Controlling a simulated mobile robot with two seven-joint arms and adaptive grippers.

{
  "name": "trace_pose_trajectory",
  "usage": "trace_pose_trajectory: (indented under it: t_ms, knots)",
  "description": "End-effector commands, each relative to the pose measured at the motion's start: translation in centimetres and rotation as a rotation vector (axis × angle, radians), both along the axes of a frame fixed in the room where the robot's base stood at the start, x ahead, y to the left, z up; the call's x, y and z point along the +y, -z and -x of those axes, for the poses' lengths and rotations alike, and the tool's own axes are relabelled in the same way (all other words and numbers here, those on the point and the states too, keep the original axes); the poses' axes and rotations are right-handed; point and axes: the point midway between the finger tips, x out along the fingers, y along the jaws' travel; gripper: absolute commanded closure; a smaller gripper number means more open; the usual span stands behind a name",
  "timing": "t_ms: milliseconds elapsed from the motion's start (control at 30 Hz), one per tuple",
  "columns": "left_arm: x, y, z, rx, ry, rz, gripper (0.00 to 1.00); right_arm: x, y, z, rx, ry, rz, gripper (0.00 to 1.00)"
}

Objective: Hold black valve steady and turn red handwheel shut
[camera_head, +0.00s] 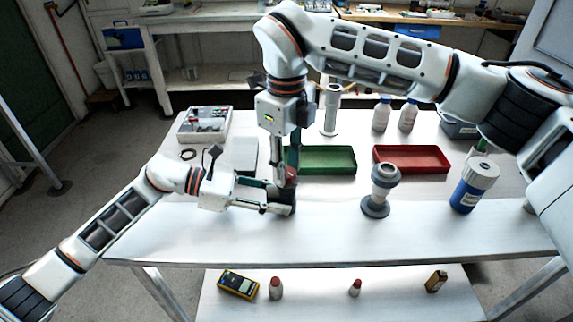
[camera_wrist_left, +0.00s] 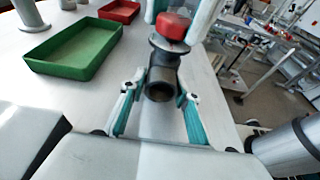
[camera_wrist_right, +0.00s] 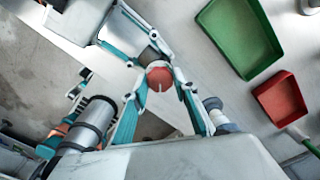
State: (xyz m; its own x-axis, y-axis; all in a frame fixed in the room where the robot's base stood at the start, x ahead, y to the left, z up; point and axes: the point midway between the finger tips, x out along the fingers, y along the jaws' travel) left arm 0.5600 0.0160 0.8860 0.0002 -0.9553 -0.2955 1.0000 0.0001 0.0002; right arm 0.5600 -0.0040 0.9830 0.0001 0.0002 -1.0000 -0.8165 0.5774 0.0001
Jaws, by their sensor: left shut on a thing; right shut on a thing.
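The black valve (camera_wrist_left: 162,82) stands on the white table, its open pipe end facing the left wrist camera. The red handwheel (camera_wrist_left: 172,26) sits on top of it and also shows from above in the right wrist view (camera_wrist_right: 159,77). My left gripper (camera_head: 286,209) comes in low from the left and is shut on the valve body, with one finger on each side in the left wrist view (camera_wrist_left: 161,92). My right gripper (camera_head: 290,172) points down from above and is shut on the handwheel, its fingertips on both sides of the rim (camera_wrist_right: 160,80). In the head view the arms partly hide the valve.
A green tray (camera_head: 327,171) lies behind the valve and a red tray (camera_head: 411,171) to its right. A grey flanged pipe piece (camera_head: 383,180) and a blue-white bottle (camera_head: 474,186) stand to the right. The table's front edge is close to the valve.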

Motion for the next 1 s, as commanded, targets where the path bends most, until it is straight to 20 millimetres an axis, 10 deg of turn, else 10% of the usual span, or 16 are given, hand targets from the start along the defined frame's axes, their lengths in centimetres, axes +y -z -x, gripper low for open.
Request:
trace_pose_trajectory:
  t_ms: [1000]
  knots:
    - [0.01,0.08,0.02,0.001,0.0,-0.001,0.81,-0.12,-0.01,-0.09,-0.001,0.894,0.001,0.93]
